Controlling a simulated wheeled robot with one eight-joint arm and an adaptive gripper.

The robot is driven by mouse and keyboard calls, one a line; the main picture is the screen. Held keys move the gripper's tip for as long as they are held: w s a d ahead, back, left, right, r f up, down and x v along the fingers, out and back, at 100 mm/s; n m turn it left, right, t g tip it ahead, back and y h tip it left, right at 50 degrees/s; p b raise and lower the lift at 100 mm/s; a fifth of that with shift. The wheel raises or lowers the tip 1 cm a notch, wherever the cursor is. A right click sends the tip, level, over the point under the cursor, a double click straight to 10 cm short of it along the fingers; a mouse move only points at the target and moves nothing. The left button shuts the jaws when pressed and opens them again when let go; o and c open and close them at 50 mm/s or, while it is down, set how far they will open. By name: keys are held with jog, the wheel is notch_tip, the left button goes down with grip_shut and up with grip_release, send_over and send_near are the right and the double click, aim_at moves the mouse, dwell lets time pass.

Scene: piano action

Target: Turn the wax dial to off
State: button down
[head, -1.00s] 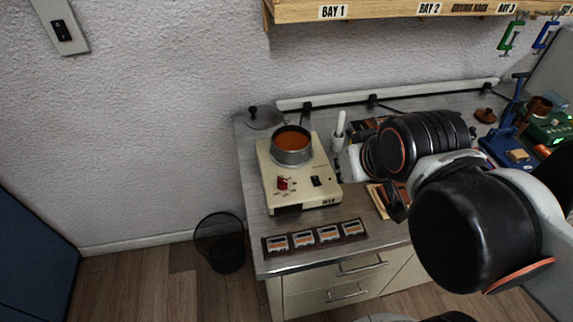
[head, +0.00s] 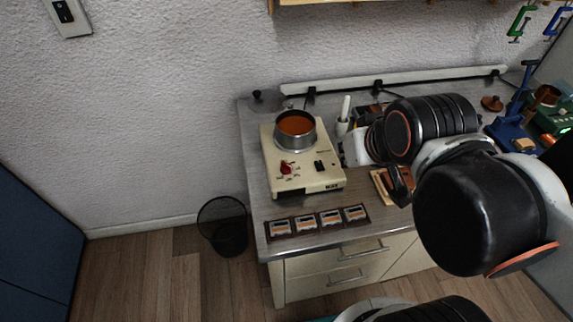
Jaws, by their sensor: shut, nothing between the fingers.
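The red wax dial (head: 286,168) is on the front left of a cream-coloured wax heater (head: 325,183) on the bench. Small marks surround the dial, too small to read. A dark switch (head: 319,166) is to its right. A metal pot (head: 295,141) of orange-brown wax sits on top of the heater. My gripper (head: 400,188) shows as a dark shape below my arm, to the right of the heater and apart from the dial. It is shut and empty, and partly hidden by my arm.
A strip of several labelled cards (head: 318,221) lies along the bench's front edge. A white cylinder (head: 345,110) stands behind the heater's right side. A wire bin (head: 228,232) is on the floor at left. A wooden shelf (head: 350,2) hangs above.

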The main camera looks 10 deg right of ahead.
jog(key=c, duration=1.5)
grip_release()
jog(key=shift+w+a+r, duration=0.1)
jog(key=shift+w+r, duration=0.05)
jog(key=shift+c, duration=0.2)
jog(key=shift+o, duration=1.3)
jog(key=w+a+r+m+g+p, duration=0.1)
jog(key=w+a+m+g+p, duration=0.1)
jog(key=w, duration=0.5)
jog(key=shift+a+m+g, duration=0.8)
jog(key=shift+m, duration=0.3)
jog(key=m+g+p, duration=0.2)
jog(key=m+g, duration=0.2)
jog(key=m, duration=0.1)
send_over(286, 165)
notch_tip(286, 165, down, 5)
notch_tip(286, 165, down, 14)
jog(key=b, duration=0.4)
jog(key=shift+w+d+r, duration=0.1)
jog(key=shift+r, duration=0.15)
jog(key=shift+c, duration=0.4)
jog(key=c, duration=1)
